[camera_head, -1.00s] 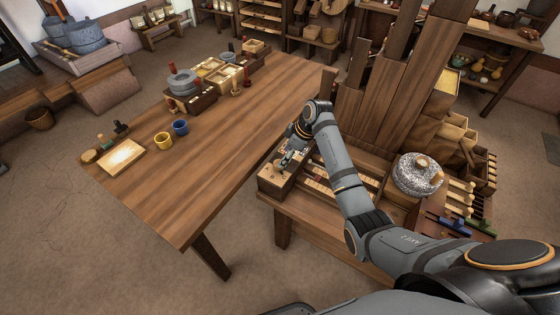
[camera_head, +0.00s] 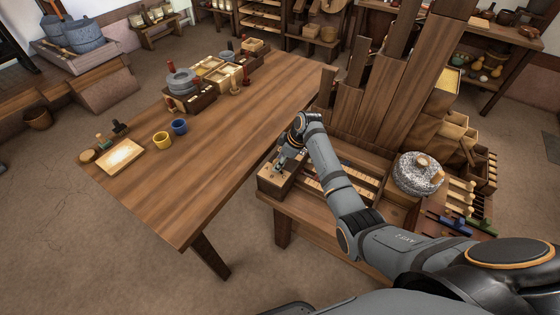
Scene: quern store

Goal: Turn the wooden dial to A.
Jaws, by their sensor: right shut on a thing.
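My right gripper (camera_head: 281,165) reaches down onto a small wooden box (camera_head: 270,186) at the left end of the low bench, beside the long table. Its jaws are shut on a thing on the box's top. That thing is too small and too covered by the gripper to make out; I cannot tell the wooden dial or its letters apart here. My left gripper is not in view.
The long wooden table (camera_head: 215,150) lies left of the bench, with a yellow cup (camera_head: 162,141) and a blue cup (camera_head: 180,127) on it. A speckled quern stone (camera_head: 419,173) stands right of my arm. Tall wooden boards (camera_head: 362,112) rise behind it.

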